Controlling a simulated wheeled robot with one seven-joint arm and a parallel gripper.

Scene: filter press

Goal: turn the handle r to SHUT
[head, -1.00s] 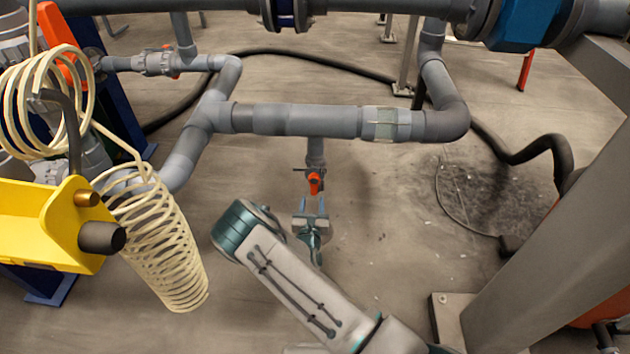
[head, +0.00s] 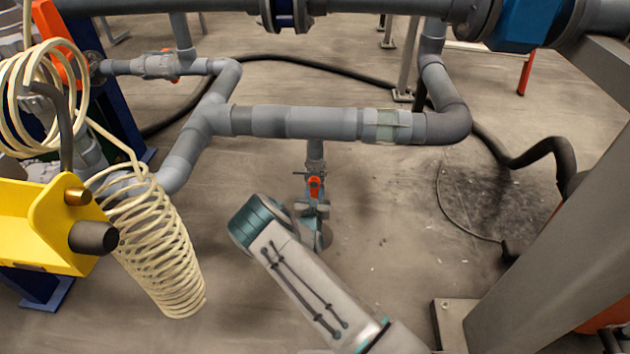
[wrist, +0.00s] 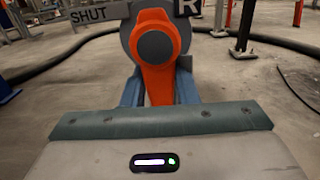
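The handle r (head: 314,187) is an orange lever on a short pipe stub below the horizontal grey pipe. In the wrist view the handle (wrist: 157,60) has a round hub with a grey cap, and its lever points down toward my gripper. A "SHUT" label (wrist: 88,14) is left of the hub and an "R" plate (wrist: 188,8) is at upper right. My gripper (head: 314,203) is at the handle. In the wrist view the blue fingers of my gripper (wrist: 159,88) stand on both sides of the lever, seemingly open; the lever's lower end is hidden behind the gripper body.
The grey horizontal pipe (head: 300,121) runs just above the handle. A cream coiled hose (head: 160,250) and a yellow bracket (head: 40,225) stand at left. A grey slanted post (head: 555,235) stands at right. A black hose (head: 520,156) lies on the floor.

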